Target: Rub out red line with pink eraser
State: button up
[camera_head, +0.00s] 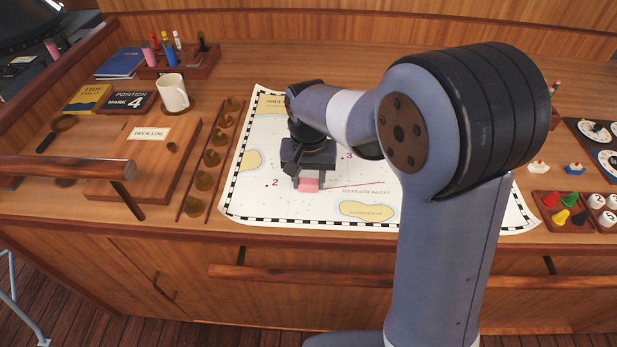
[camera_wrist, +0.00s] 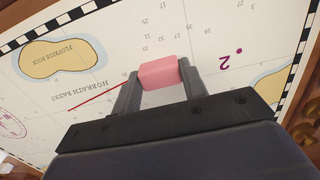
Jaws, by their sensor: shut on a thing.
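My gripper (camera_head: 308,178) is shut on a pink eraser (camera_head: 309,184), held low at the chart, left of its middle. The eraser also shows between the fingers in the wrist view (camera_wrist: 162,74). Whether it touches the paper I cannot tell. A thin red line (camera_wrist: 98,95) is drawn on the chart (camera_head: 262,195) by the printed words "Horbath Bank". One end of the line lies close beside the gripper finger in the wrist view. In the head view the red line (camera_head: 357,185) runs to the right from the eraser, and my arm hides part of the chart.
A wooden strip with brass knobs (camera_head: 212,158) stands left of the chart. Further left are the deck log board (camera_head: 150,132), a white mug (camera_head: 172,92) and a pen rack (camera_head: 203,66). Trays of coloured pieces (camera_head: 565,210) lie at the right. A wooden rail (camera_head: 330,275) runs along the front.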

aim_at(347, 187)
jog(key=shift+f, duration=0.4)
dwell(2.8)
jog(key=shift+d, duration=0.1)
dwell(0.9)
jog(key=shift+w+d, duration=0.2)
jog(key=shift+d, duration=0.85)
jog(key=shift+d, duration=0.1)
jog(key=shift+w+d, duration=0.2)
jog(key=shift+d, duration=0.85)
jog(key=shift+d, duration=0.1)
jog(key=shift+w+d, duration=0.25)
jog(key=shift+d, duration=0.75)
jog(key=shift+d, duration=0.1)
jog(key=shift+w+d, duration=0.2)
jog(key=shift+d, duration=0.85)
